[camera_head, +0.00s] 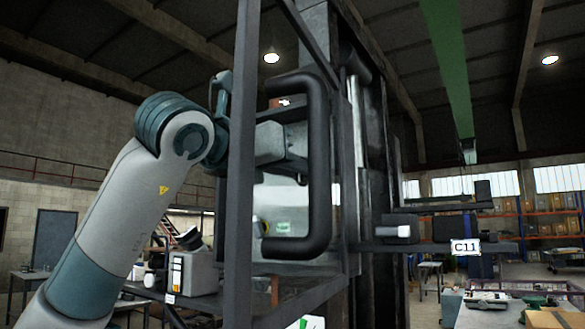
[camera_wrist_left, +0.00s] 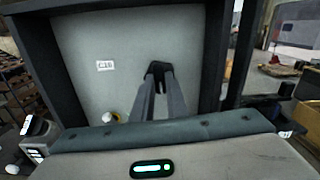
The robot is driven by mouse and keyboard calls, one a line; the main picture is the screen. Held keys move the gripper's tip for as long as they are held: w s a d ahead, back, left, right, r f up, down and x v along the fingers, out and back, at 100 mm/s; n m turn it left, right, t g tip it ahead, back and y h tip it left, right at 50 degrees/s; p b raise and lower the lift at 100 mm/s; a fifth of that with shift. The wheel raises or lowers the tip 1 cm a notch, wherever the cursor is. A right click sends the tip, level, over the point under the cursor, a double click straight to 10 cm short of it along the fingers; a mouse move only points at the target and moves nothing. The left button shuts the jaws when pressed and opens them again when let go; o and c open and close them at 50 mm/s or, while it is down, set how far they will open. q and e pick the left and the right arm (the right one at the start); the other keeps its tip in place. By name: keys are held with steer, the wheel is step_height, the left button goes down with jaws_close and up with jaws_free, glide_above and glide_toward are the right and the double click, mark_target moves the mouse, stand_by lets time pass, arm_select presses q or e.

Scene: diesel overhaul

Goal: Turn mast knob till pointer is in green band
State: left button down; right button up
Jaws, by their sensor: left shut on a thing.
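My left gripper (camera_head: 296,150) reaches in from the left, behind a dark upright post, to the mast panel. The black handle partly covers its tips. In the left wrist view its two long fingers (camera_wrist_left: 163,88) are shut on a small dark knob (camera_wrist_left: 160,68) on the grey mast panel (camera_wrist_left: 85,35). The knob is mostly hidden by the fingertips, and its turn angle cannot be told. A small green-and-white mark (camera_head: 283,226) shows low on the panel in the head view. I cannot make out a pointer or a green band. My right gripper is not in view.
A thick black loop handle (camera_head: 319,160) and a dark upright post (camera_head: 241,170) stand close around my left wrist. A yellow-and-white round part (camera_wrist_left: 110,117) sits low on the panel. A C11 sign (camera_head: 466,247) hangs on a bar to the right.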

arm_select(q)
steer(key=shift+m, duration=2.4)
steer(key=m, duration=0.5)
